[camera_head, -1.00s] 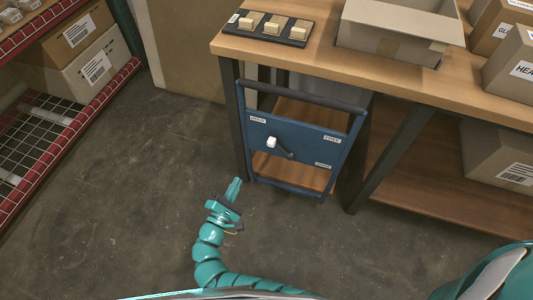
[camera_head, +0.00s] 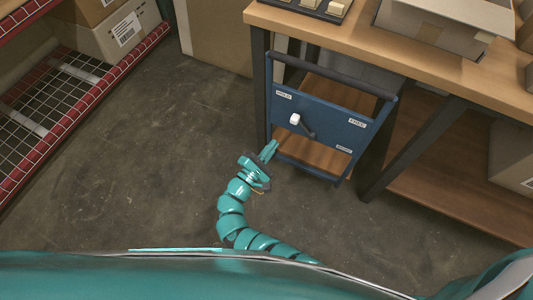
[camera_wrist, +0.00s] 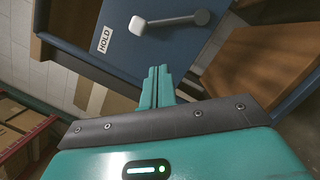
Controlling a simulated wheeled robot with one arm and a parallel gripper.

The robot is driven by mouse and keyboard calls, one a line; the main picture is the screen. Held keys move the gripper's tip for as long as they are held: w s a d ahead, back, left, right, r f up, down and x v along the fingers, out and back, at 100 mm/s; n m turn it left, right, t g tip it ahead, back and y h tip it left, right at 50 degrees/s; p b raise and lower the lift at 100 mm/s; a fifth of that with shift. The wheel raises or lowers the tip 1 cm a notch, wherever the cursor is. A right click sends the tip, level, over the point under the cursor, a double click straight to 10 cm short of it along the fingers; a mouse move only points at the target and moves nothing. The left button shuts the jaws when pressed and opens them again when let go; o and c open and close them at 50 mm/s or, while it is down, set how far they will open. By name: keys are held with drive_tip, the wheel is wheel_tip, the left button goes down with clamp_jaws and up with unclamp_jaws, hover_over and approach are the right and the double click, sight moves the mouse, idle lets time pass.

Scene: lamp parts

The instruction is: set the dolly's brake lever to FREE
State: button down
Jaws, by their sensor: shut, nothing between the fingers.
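The blue dolly (camera_head: 338,123) stands under the workbench, with its panel facing me. Its brake lever (camera_head: 302,124) has a white knob at the upper left and a grey arm running down to a pivot at the lower right. The HOLD label (camera_head: 284,94) is on the panel's left and the FREE label (camera_head: 357,123) on its right. The lever's knob points toward the HOLD side. My gripper (camera_head: 271,149) is shut and empty, just below and left of the lever, apart from it. In the wrist view, the lever (camera_wrist: 172,20) and HOLD label (camera_wrist: 105,40) lie beyond my fingertips (camera_wrist: 157,72).
The workbench (camera_head: 440,60) overhangs the dolly, with its legs on either side. An open carton (camera_head: 430,25) sits on top. A red rack (camera_head: 90,100) with boxes stands at the left. The concrete floor (camera_head: 130,180) between is clear.

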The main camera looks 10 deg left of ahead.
sight(303, 128)
drive_tip(key=w+d+r, duration=0.3)
drive_tip(key=w+d, duration=0.2)
drive_tip(key=shift+w, duration=0.3)
drive_tip(key=shift+w+d+b, duration=0.1)
drive_tip(key=shift+b, duration=0.2)
